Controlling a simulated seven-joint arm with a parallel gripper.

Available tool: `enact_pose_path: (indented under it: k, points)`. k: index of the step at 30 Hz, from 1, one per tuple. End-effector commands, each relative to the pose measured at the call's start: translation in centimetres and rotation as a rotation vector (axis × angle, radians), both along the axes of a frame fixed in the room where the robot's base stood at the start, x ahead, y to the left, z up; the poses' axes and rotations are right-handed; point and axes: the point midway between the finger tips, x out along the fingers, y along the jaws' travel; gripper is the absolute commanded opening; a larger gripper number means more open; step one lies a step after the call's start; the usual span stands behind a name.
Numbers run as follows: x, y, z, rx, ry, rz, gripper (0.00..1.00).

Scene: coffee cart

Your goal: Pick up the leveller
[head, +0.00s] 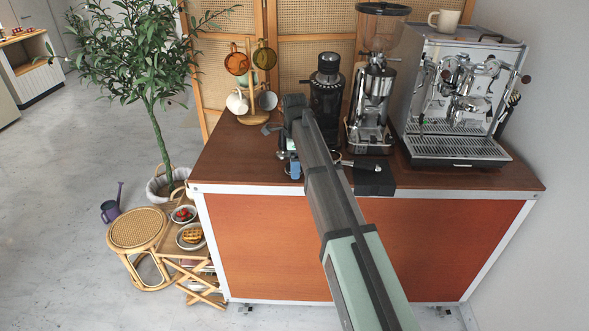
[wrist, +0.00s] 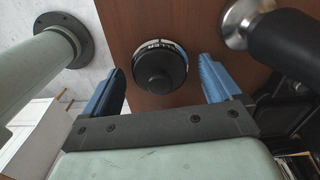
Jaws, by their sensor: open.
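The leveller (wrist: 160,72) is a round black knob with a silver, lettered ring, seen from above on the brown cart top in the wrist view. My gripper (wrist: 159,62) is open, with one blue finger to the left of the leveller and one to the right. Gaps show between both fingers and the leveller in this view. In the head view, my gripper (head: 292,168) is over the front left part of the cart top, and I cannot make out the leveller there behind my arm.
A portafilter (wrist: 285,42) with a black handle lies right of my gripper. A black tamping block (head: 374,179) sits at the cart's front edge. Two grinders (head: 327,95) (head: 372,100) and the espresso machine (head: 460,90) stand behind. A mug tree (head: 252,90) stands back left.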

Motion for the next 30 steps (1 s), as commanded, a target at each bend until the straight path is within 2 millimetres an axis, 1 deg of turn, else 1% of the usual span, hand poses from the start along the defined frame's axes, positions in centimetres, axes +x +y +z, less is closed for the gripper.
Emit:
enact_pose_path:
  k: [2,22,23,30]
  points:
    - [0.01,0.0,0.02,0.0,0.0,0.0,0.91]
    - [0.01,0.0,0.06,0.0,0.0,0.0,0.27]
    - [0.02,0.0,0.08,0.0,0.0,0.0,0.25]
    - [0.02,0.0,0.23,0.0,0.0,0.0,0.25]
